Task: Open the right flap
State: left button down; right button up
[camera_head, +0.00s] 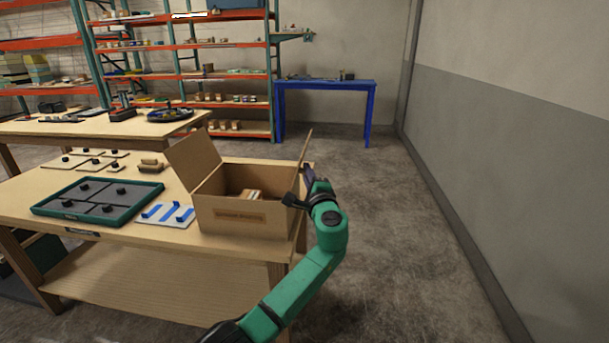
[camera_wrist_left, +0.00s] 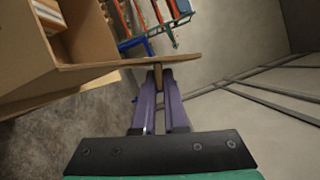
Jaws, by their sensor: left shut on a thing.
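An open cardboard box (camera_head: 240,216) stands at the right end of the wooden table. Its right flap (camera_head: 304,148) stands up from the right wall, seen nearly edge-on and leaning slightly outward. The flap also shows in the left wrist view (camera_wrist_left: 90,76), where it runs across to my fingers. My left gripper (camera_head: 307,173) is at the outer right side of the box. In the left wrist view its purple fingers (camera_wrist_left: 158,72) are shut on the flap's edge. The left flap (camera_head: 193,157) is raised and leans outward. My right gripper is not in view.
Small blocks (camera_head: 249,195) lie inside the box. Left of it on the table (camera_head: 130,244) are a white board with blue strips (camera_head: 166,214) and a green-edged tray (camera_head: 97,199). The floor right of the table is clear up to the grey wall.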

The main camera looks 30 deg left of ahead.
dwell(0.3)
pick_arm(q)
jog(key=c, duration=1)
grip_release()
jog(key=shift+o, duration=0.2)
jog(key=b+v, duration=0.2)
jog(key=v, duration=1.2)
jog(key=shift+s, duration=0.2)
jog(key=shift+d+f, duration=0.1)
